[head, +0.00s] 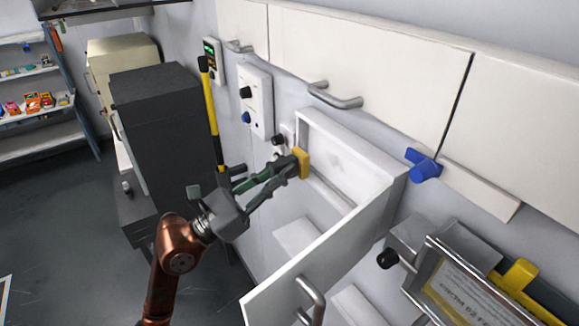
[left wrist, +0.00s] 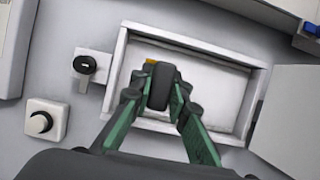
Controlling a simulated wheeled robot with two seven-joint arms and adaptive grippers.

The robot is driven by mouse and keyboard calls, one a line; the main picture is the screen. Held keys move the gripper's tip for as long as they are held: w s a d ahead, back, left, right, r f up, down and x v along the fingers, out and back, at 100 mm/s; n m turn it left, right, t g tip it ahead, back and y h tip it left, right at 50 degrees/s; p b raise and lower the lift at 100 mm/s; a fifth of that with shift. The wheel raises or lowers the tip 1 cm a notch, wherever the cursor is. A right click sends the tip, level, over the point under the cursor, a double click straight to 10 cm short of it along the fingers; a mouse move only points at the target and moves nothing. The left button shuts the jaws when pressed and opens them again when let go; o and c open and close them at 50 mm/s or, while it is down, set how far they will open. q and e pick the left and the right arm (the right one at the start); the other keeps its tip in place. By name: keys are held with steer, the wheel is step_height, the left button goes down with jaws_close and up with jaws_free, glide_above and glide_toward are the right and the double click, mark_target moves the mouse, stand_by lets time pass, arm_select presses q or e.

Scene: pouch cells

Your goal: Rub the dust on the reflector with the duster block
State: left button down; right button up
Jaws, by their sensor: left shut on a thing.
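My left gripper (head: 290,168) is shut on the duster block (head: 303,163), which has a yellow pad and a dark grip. The block is at the left part of an open white wall box. In the left wrist view the gripper (left wrist: 160,92) closes around the dark grip, and only a sliver of the yellow pad (left wrist: 151,61) shows. The pale back panel in the box, seemingly the reflector (head: 350,165), has a faint grey smudge right of the block. It also shows in the left wrist view (left wrist: 215,88). I cannot tell whether the pad touches it. My right gripper is out of view.
The box's white door (head: 325,260) stands open toward me. Knob panels (head: 255,103) and a yellow-black bar (head: 211,115) are on the wall to the left. A blue knob (head: 424,165) sticks out at right. A dark cabinet (head: 160,120) stands behind my arm.

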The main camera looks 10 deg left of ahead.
mark_target(272, 172)
arm_select(q)
steer(key=shift+s+a, duration=0.1)
steer(key=shift+s, duration=0.05)
steer(key=shift+s+a, duration=1.1)
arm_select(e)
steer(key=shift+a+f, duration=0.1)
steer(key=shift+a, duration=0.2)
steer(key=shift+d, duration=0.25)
arm_select(q)
steer(key=shift+w+d, duration=0.1)
steer(key=w+d+p, duration=0.1)
steer(key=w+d, duration=0.2)
steer(key=shift+w+d, duration=0.95)
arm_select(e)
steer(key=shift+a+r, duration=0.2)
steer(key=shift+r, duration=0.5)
